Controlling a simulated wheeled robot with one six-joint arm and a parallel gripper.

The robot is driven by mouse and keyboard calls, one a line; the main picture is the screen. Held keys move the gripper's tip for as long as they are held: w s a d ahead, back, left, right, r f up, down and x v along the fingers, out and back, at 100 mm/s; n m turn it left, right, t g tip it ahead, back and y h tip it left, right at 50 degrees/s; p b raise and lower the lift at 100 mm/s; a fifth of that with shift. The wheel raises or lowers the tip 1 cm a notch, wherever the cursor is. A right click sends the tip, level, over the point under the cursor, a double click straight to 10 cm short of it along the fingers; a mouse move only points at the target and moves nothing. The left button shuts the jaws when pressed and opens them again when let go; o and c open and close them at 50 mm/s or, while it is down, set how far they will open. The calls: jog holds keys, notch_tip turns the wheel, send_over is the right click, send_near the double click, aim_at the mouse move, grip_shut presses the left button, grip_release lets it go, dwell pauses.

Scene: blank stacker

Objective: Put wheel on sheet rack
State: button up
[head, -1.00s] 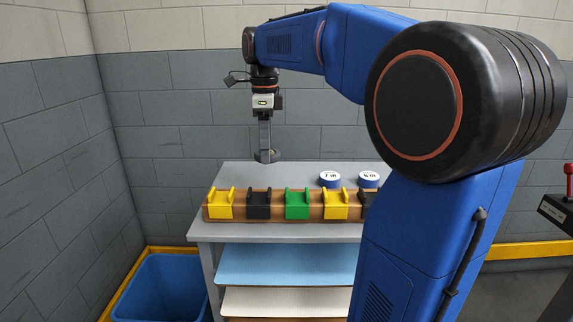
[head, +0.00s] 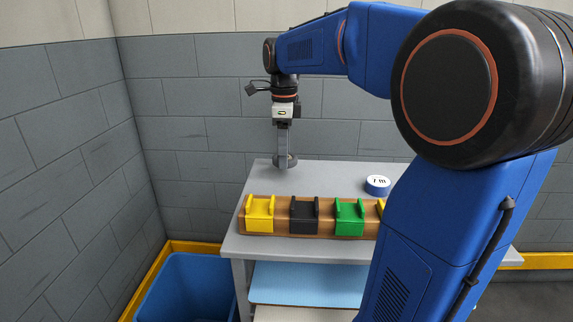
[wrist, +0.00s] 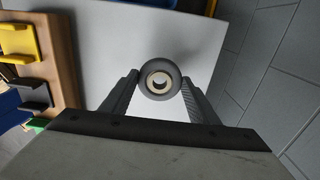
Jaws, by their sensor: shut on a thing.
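My gripper (head: 284,160) points down at the back left of the grey rack's top (head: 320,174) in the head view. It is shut on the wheel (head: 291,161), a small grey disc low between the fingers. In the wrist view the wheel (wrist: 160,95) is a dark ring with a pale hub and a hole, held between the two fingertips. The rack's pale top lies behind it. I cannot tell whether the wheel touches the top. Below the top, the rack has a blue sheet (head: 310,284) on a shelf.
A wooden strip with yellow (head: 260,214), black (head: 304,216) and green (head: 349,217) holders runs along the rack's front. A blue-white roll (head: 378,185) stands behind it. A blue bin (head: 187,290) is at lower left. Walls are behind and left. My arm hides the right side.

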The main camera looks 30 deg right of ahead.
aim_at(284, 176)
jog(key=shift+f, duration=1.9)
jog(key=shift+f, duration=0.1)
jog(key=o, duration=1.1)
jog(key=shift+c, duration=0.2)
notch_tip(284, 176, up, 12)
jog(key=shift+s, duration=0.1)
